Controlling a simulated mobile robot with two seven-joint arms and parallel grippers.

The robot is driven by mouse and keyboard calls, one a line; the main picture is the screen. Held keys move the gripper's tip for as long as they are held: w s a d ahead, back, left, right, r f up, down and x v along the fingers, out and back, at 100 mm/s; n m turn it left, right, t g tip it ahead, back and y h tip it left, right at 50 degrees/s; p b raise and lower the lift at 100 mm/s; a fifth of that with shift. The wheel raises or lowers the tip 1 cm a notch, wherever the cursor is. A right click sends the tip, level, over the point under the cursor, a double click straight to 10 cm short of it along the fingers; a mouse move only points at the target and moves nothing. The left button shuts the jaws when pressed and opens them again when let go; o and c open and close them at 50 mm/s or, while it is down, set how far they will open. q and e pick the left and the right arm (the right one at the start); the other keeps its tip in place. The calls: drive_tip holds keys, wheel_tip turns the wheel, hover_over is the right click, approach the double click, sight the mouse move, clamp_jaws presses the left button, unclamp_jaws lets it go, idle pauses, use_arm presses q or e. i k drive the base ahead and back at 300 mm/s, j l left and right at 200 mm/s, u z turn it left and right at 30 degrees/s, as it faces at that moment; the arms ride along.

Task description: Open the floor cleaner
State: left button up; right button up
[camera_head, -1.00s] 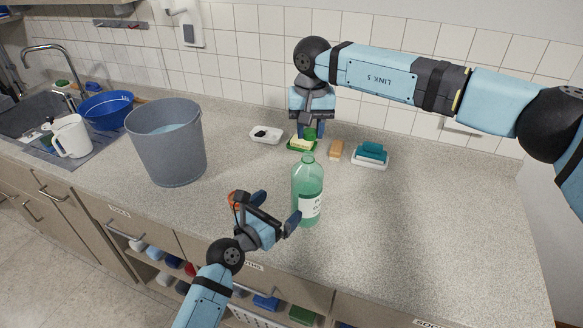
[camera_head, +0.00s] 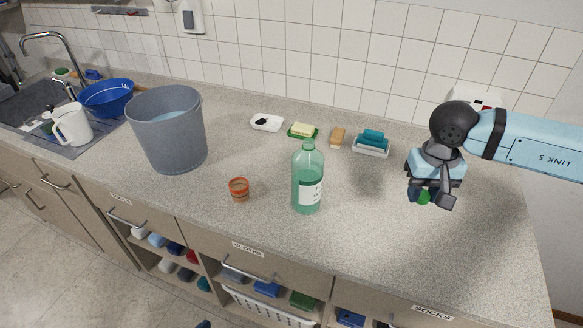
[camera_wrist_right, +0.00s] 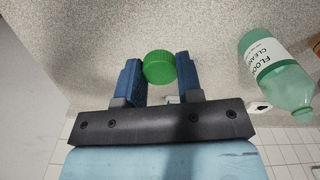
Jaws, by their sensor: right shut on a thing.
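The floor cleaner (camera_head: 308,180) is a green, see-through bottle with a white label, upright on the counter. Its neck is bare, with no cap on it. It also shows in the right wrist view (camera_wrist_right: 277,75), at the right. My right gripper (camera_head: 424,198) is to the right of the bottle, over the counter, pointing down. It is shut on the green cap (camera_wrist_right: 159,67), which sits between the blue fingers in the right wrist view. The cap shows in the head view too (camera_head: 424,197). My left gripper is out of the head view.
Soap dishes, a tan sponge (camera_head: 338,136) and a teal brush (camera_head: 372,140) are behind. The counter's right front is clear.

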sight(307, 162)
drive_tip(key=i+l+u, duration=0.2)
drive_tip(key=i, duration=0.35)
drive_tip(key=u, duration=1.3)
